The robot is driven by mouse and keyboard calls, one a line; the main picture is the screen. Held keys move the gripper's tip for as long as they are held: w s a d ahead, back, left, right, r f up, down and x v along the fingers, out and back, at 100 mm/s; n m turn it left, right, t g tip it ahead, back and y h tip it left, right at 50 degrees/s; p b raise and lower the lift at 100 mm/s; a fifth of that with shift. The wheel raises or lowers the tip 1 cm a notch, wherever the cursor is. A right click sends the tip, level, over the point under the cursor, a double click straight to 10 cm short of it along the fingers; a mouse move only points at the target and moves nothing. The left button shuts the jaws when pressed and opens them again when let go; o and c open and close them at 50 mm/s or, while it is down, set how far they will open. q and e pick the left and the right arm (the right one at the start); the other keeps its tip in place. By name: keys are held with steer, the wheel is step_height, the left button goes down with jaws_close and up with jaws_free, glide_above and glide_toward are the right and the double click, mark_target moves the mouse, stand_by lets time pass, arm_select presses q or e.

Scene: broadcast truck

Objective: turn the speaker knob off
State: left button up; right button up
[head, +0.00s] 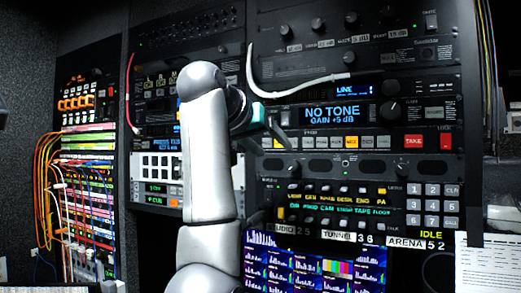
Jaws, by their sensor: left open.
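A speaker panel (345,168) with round dark grilles runs across the middle of the rack in the head view. My left gripper (277,142) is open and empty, just above and near the left knob. I see no contact with it. My left arm covers the rack left of the panel. My right gripper is not in view.
Above the panel are a "NO TONE" display (334,111), a row of lit buttons (353,142) and a red TAKE button (413,141). A white cable (300,88) hangs across the upper rack. Below are several small knobs, a keypad (433,204) and a screen (310,262).

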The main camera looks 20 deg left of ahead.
arm_select(q)
steer(key=b+v, duration=0.1)
steer(key=v, duration=0.3)
steer(key=shift+s+r, duration=0.1)
stand_by(0.3)
